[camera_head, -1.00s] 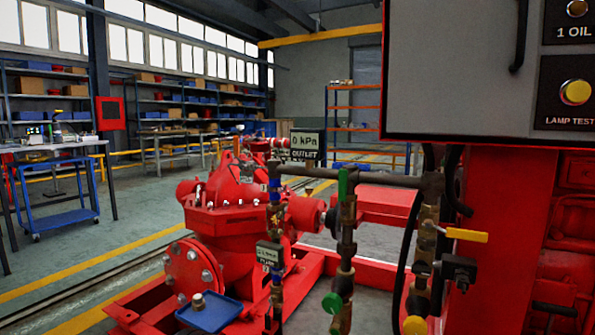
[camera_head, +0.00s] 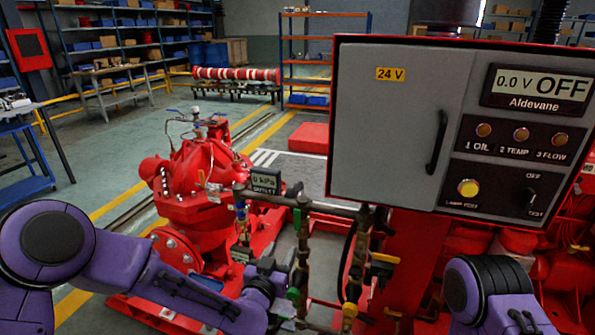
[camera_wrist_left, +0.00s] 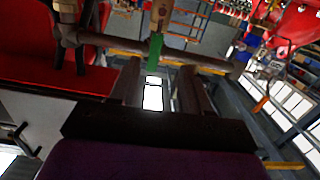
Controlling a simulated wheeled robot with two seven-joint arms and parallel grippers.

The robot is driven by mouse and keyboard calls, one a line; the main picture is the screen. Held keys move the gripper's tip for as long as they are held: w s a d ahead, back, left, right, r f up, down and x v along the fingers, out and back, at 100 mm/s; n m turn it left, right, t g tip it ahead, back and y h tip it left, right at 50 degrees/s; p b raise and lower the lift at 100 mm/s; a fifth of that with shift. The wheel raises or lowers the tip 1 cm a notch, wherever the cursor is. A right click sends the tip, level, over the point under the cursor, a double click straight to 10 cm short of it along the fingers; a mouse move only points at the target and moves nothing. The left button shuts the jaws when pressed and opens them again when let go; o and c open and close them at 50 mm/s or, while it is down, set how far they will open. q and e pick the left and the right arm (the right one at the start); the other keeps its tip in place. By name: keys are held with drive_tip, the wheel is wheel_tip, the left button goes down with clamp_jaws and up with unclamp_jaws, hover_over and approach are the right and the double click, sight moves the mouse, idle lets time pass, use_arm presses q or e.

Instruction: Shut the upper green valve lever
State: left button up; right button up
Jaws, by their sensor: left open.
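The upper green valve lever (camera_head: 297,216) stands upright along a vertical pipe with brass fittings, just by the horizontal pipe. In the left wrist view the same green lever (camera_wrist_left: 155,48) appears just beyond my fingertips and roughly between them, with the brass valve body (camera_wrist_left: 160,14) above it in the picture. My left gripper (camera_head: 279,276) is below and left of the lever in the head view, beside the pipe. Its two fingers (camera_wrist_left: 162,78) are apart and empty. A lower green lever (camera_head: 293,294) sits close to the gripper. My right gripper is out of view; only part of that arm shows.
The grey control box (camera_head: 400,130) overhangs right of the pipes. A yellow lever (camera_head: 385,258) is on the neighbouring pipe. The horizontal pipe (camera_head: 335,209) runs close by. The outlet gauge (camera_head: 265,181) and red pump (camera_head: 190,180) stand to the left.

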use_arm(q)
approach(296, 211)
drive_tip(key=shift+m+t+h, duration=0.3)
drive_tip(key=shift+t, duration=0.1)
drive_tip(key=x, duration=0.3)
drive_tip(key=p+x, duration=0.1)
drive_tip(key=x, duration=0.3)
drive_tip(key=f+p+x, duration=0.1)
drive_tip(key=x, duration=0.2)
drive_tip(key=shift+w+d, duration=0.1)
drive_tip(key=shift+w, duration=0.15)
clamp_jaws()
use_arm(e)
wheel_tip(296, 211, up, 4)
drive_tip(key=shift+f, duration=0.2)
